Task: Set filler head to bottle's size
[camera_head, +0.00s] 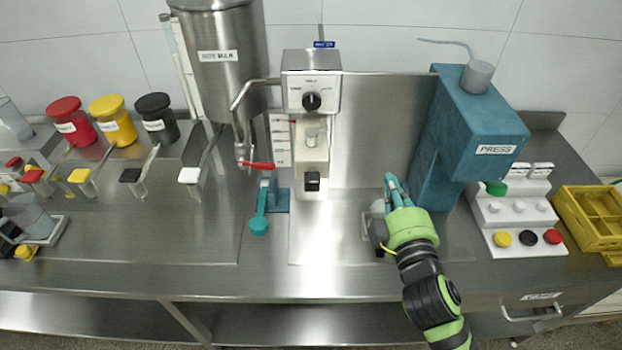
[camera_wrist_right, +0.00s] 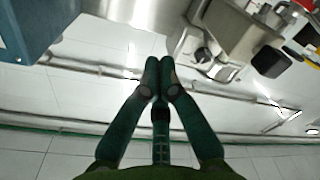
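The filler (camera_head: 311,70) stands mid-bench, a grey box with a black dial knob (camera_head: 312,101) on its front. Below the box is a pale column with a small clear nozzle-like part (camera_head: 312,136) and a black block (camera_head: 312,181). A white marked scale (camera_head: 280,145) with a red mark is left of the column. I cannot make out a bottle under the filler. My right gripper (camera_head: 390,180) is right of the filler, apart from it, with its fingertips together and nothing visible between them. The wrist view shows the fingertips (camera_wrist_right: 163,72) together. My left gripper is not in view.
A blue press (camera_head: 480,125) stands close right of my right gripper. A steel tank (camera_head: 222,65) with a red-handled tap (camera_head: 258,165) is left of the filler. Bench before the filler is clear.

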